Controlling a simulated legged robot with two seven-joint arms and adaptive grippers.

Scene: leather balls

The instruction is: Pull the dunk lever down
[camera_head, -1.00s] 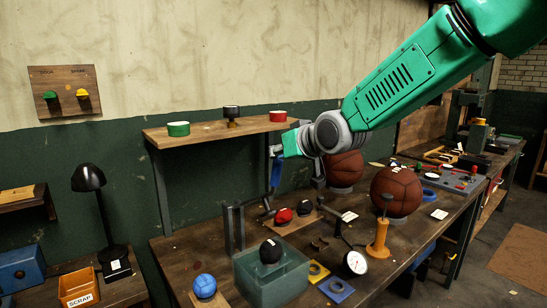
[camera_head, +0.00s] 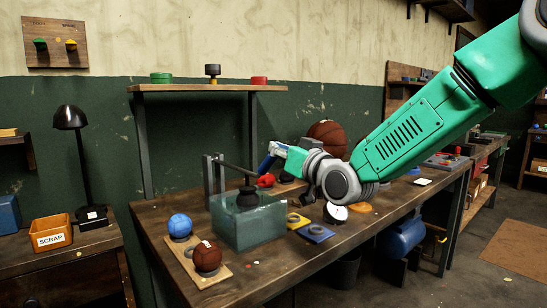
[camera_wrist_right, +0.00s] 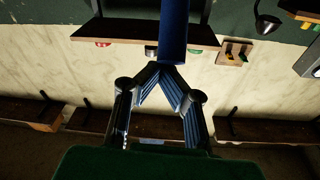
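The dunk lever (camera_head: 240,170) is a dark rod at two upright posts (camera_head: 213,178), sloping slightly down to the right toward a red rounded piece (camera_head: 265,181), apparently its knob. It passes above a clear greenish tank (camera_head: 247,225) with a black rounded piece (camera_head: 247,198) at its top. My right gripper (camera_head: 266,165) has its blue fingers just above the red piece; I cannot tell whether they touch. In the right wrist view its fingers (camera_wrist_right: 173,35) meet in one blue bar with nothing seen between them; the tips are cut off. My left gripper is not in view.
A blue ball (camera_head: 180,226) and a small brown ball (camera_head: 207,256) sit on a wooden board in front. A large brown ball (camera_head: 328,137) stands behind my wrist. A shelf (camera_head: 205,88) overhangs the bench at the back. Ring plates (camera_head: 316,233) lie right of the tank.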

